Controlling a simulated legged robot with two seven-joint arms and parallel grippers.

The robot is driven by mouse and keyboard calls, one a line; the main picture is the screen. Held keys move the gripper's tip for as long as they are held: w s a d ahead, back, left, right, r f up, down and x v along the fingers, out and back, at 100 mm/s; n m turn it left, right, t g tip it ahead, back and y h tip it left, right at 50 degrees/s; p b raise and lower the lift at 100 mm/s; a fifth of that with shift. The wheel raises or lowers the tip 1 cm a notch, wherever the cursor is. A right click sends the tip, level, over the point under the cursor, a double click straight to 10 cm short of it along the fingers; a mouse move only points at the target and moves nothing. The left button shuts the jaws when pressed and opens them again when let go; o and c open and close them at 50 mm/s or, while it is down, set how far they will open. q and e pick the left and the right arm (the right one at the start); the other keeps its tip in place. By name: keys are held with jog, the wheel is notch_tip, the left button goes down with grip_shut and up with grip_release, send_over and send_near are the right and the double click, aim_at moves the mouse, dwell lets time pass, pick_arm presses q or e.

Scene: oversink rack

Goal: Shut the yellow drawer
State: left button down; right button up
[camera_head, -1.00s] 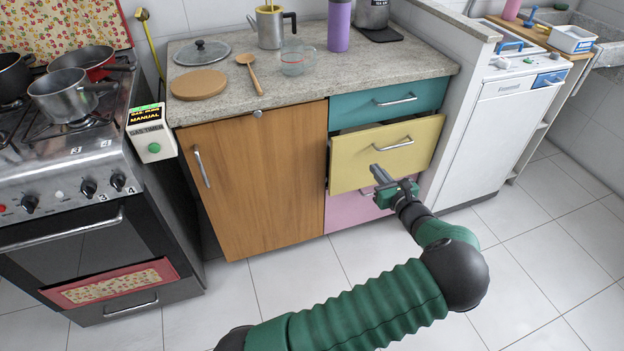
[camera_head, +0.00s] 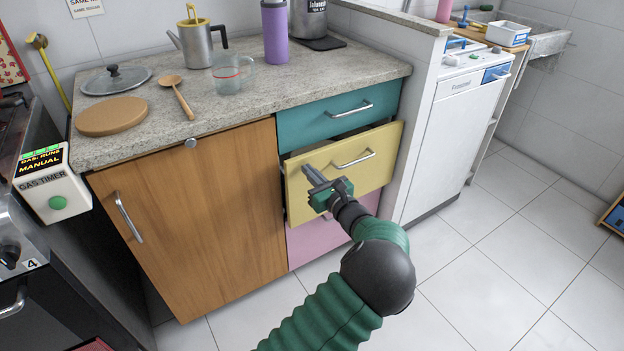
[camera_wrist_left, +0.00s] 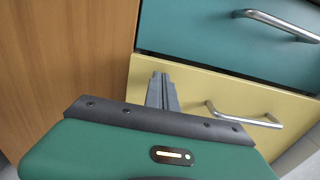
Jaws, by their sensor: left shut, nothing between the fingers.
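The yellow drawer (camera_head: 376,146) stands pulled out a little between the teal drawer (camera_head: 340,114) above and the pink drawer (camera_head: 318,237) below. Its silver bar handle (camera_head: 353,160) is right of my left gripper (camera_head: 308,169). The gripper is shut and empty, its fingertips in front of the left part of the yellow front. In the left wrist view the shut fingers (camera_wrist_left: 159,76) point at the yellow front (camera_wrist_left: 215,90), left of the handle (camera_wrist_left: 240,117). I cannot tell whether the tips touch it. My right gripper is not in view.
A wooden cupboard door (camera_head: 195,220) is left of the drawers. The counter (camera_head: 240,110) above holds a kettle, a purple bottle, a glass cup and a wooden spoon. A white appliance (camera_head: 455,130) stands to the right. The tiled floor (camera_head: 500,260) in front is clear.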

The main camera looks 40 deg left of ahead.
aim_at(303, 162)
pick_arm(q)
jog(key=shift+w+a+r, duration=0.15)
jog(key=shift+a+r, duration=0.05)
jog(key=shift+a, duration=0.05)
jog(key=p+x, duration=0.1)
jog(key=x, duration=0.3)
jog(key=shift+w+a, duration=0.1)
jog(key=shift+a, duration=0.1)
jog(key=shift+a+r, duration=0.15)
jog(key=shift+r, duration=0.05)
